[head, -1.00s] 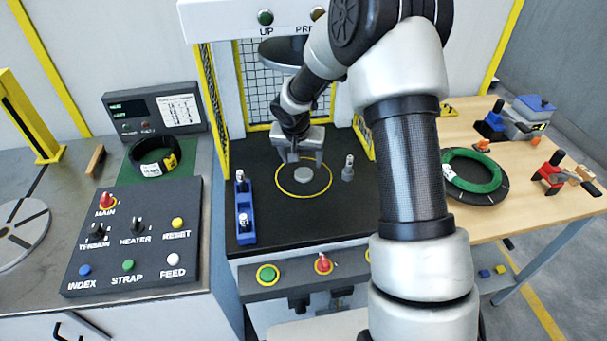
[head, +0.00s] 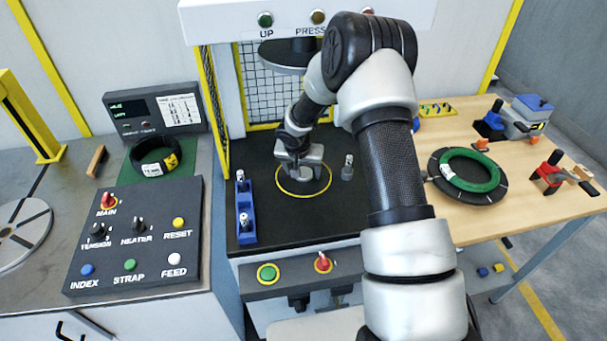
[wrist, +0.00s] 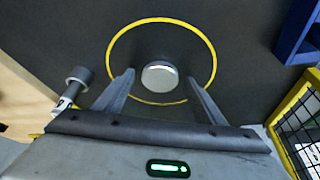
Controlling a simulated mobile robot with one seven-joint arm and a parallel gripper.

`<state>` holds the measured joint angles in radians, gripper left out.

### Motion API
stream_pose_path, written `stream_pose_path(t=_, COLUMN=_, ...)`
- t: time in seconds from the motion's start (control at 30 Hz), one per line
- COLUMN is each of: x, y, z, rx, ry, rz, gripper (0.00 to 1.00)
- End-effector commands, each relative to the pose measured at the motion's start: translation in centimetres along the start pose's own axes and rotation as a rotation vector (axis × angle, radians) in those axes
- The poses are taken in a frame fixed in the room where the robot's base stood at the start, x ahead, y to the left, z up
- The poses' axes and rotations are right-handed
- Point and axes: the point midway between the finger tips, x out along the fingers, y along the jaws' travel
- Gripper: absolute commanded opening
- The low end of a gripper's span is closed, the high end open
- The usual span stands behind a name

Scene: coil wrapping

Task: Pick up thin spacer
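A low round grey metal disc (wrist: 160,76), which I take to be the thin spacer, sits inside the yellow ring (wrist: 113,50) on the black press bed. In the wrist view my gripper (wrist: 159,78) is open, with one finger on each side of the disc and gaps between. In the head view my gripper (head: 302,172) is low over the yellow ring (head: 329,183) and mostly hides the disc. I cannot tell whether the fingertips reach down to the disc's height.
A blue rack (head: 246,216) with metal pieces stands left on the bed (head: 275,228). A small grey upright part (head: 347,168) stands to the right of the ring. The round press head (head: 284,57) hangs behind my arm.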

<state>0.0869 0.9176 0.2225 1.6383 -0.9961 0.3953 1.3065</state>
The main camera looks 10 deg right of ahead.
Motion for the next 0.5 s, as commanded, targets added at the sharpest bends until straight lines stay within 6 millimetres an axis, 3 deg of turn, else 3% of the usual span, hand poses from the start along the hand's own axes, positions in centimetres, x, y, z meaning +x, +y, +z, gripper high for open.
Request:
stream_pose_path(t=0.03, x=-0.01, y=0.00, z=0.01, rx=0.000, ry=0.000, rz=0.000, gripper=0.55)
stream_pose_path(t=0.23, x=-0.02, y=0.00, z=0.02, rx=0.000, ry=0.000, rz=0.000, gripper=0.21)
stream_pose_path(t=0.5, x=-0.10, y=0.00, z=0.02, rx=0.000, ry=0.000, rz=0.000, gripper=0.20)
